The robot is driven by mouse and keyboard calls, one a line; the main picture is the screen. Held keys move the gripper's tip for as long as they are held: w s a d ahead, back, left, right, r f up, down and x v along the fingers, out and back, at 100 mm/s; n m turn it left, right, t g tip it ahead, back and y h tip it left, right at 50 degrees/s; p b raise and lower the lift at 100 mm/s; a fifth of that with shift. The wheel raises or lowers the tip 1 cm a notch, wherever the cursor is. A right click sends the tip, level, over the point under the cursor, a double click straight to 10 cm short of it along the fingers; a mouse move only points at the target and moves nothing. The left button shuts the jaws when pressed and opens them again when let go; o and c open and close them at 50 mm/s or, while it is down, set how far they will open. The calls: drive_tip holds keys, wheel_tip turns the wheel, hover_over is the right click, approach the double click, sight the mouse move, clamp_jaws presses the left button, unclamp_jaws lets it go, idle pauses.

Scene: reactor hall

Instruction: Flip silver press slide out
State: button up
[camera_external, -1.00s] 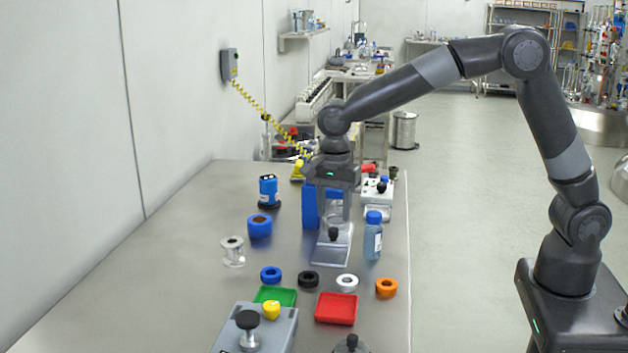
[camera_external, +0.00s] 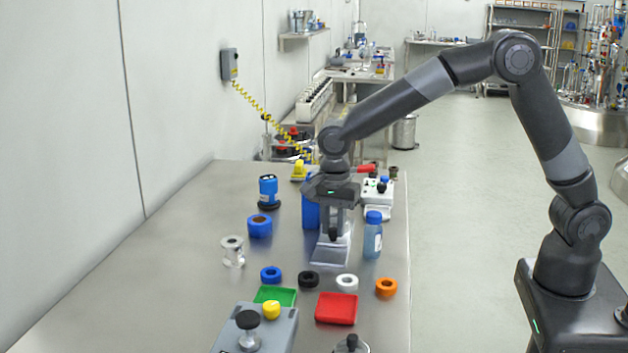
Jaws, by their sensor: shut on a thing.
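The silver press (camera_external: 330,252) stands in the middle of the steel table, with a flat silver plate at its front and a black knob (camera_external: 333,234) just above that plate. A blue block (camera_external: 311,213) stands directly behind it to the left. My gripper (camera_external: 335,222) points down over the press, its fingers low among the press parts. It is shut on the silver press slide. The exact contact between fingers and slide is hidden by the hand and too small to see clearly.
A blue-capped bottle (camera_external: 372,238) stands close on the right of the press. A white box (camera_external: 378,200) is behind it. Several rings and a red tray (camera_external: 336,308) lie in front.

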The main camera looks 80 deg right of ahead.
clamp_jaws()
drive_tip(key=shift+a, duration=0.1)
drive_tip(key=a, duration=0.6)
drive_tip(key=shift+a, duration=0.4)
drive_tip(key=shift+o, duration=1.9)
unclamp_jaws()
drive_tip(key=shift+a, duration=0.1)
drive_tip(key=o, duration=0.3)
drive_tip(key=shift+r, duration=0.1)
